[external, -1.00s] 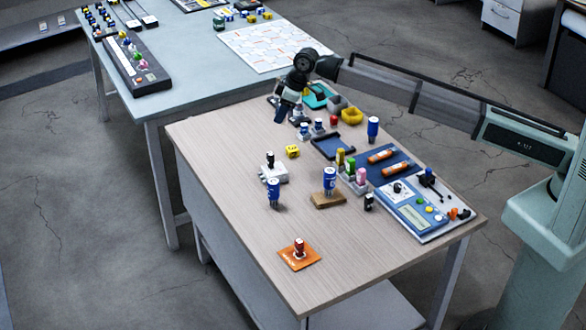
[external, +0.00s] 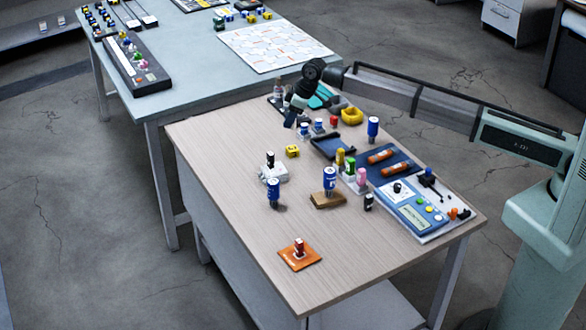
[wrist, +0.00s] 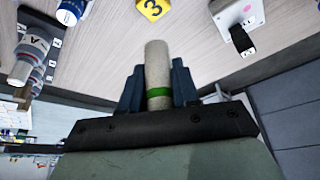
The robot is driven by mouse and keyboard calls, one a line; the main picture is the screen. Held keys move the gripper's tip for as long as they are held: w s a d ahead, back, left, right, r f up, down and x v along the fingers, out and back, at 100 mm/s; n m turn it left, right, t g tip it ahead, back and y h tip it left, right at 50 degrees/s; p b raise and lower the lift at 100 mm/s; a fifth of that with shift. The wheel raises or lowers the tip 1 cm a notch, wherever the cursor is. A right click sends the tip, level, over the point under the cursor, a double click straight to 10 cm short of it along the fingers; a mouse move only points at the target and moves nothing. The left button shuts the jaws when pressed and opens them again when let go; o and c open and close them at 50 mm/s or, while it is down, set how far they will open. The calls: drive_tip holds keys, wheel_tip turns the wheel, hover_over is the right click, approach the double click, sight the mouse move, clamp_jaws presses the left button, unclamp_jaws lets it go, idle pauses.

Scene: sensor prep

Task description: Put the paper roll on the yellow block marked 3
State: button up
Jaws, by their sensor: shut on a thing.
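The yellow block marked 3 (external: 292,151) sits on the wooden table in the external view. It also shows at the top edge of the wrist view (wrist: 153,9), partly cut off. My gripper (external: 290,120) hangs above the table, behind the block in the external view. In the wrist view my gripper (wrist: 157,88) is shut on the paper roll (wrist: 157,65), a pale cylinder with a green band, held between the dark fingers. The roll points toward the block and is apart from it. I cannot make out the roll in the external view.
A white block with a black-topped piece (external: 272,172) stands in front of the yellow block. A blue tray (external: 333,146) and a yellow bowl-like piece (external: 351,116) lie to the right. The table's left front is mostly clear.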

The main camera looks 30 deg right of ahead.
drive_tip(key=shift+f, duration=3.9)
drive_tip(key=o, duration=1)
drive_tip(key=shift+f, duration=0.15)
drive_tip(key=shift+o, duration=0.2)
drive_tip(key=v, duration=1.2)
